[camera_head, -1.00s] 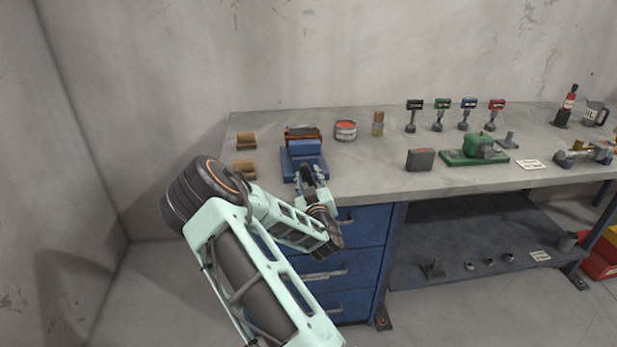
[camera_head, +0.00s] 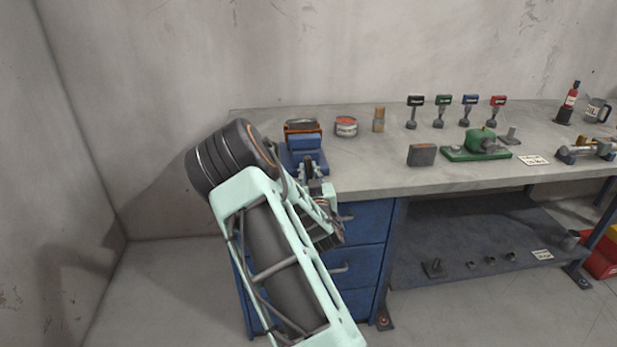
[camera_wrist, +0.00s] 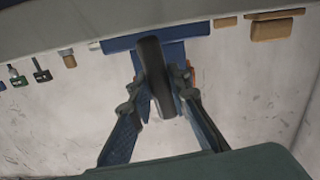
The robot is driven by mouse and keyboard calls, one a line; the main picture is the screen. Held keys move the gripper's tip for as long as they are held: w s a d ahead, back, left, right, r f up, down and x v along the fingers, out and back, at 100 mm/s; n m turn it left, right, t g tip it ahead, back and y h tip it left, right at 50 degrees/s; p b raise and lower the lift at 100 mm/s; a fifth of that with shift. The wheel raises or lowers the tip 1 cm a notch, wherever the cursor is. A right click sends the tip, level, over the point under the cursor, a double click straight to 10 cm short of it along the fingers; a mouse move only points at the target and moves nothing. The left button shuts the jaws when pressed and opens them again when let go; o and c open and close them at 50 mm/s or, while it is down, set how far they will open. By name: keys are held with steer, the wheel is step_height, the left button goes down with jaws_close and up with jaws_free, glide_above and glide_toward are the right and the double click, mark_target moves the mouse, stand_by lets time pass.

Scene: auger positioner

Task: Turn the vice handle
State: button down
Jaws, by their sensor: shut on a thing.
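The blue vice (camera_head: 305,144) sits on the bench near its front left edge, with an orange-edged dark part just behind it. Its blue body also shows in the wrist view (camera_wrist: 120,42). The dark, rounded vice handle (camera_wrist: 155,75) stands out from the vice between my fingers. My gripper (camera_head: 309,172) is at the front of the vice. In the wrist view, my gripper (camera_wrist: 163,82) has a finger on each side of the handle and is shut on it. My arm hides the lower left of the vice in the head view.
The grey bench top (camera_head: 375,175) is clear right of the vice. A red-and-white tin (camera_head: 346,127), a grey block (camera_head: 421,155) and a green machine (camera_head: 480,146) stand farther right. Wooden blocks (camera_wrist: 277,27) show beside the vice in the wrist view.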

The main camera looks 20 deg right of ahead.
steer(key=m+b, duration=0.4)
steer(key=b, duration=0.1)
steer(key=m+b, duration=0.2)
steer(key=b, duration=0.1)
steer(key=shift+d+f, duration=0.15)
steer(key=shift+f, duration=0.1)
steer(key=m+b, duration=0.4)
steer(key=shift+r+m+b, duration=0.15)
steer(key=shift+m+b, duration=0.15)
steer(key=shift+b, duration=0.05)
steer(key=c, duration=1.8)
jaws_free()
steer(key=shift+s, duration=0.1)
steer(key=v, duration=1.2)
steer(key=shift+o, duration=0.2)
steer(key=shift+r, duration=0.1)
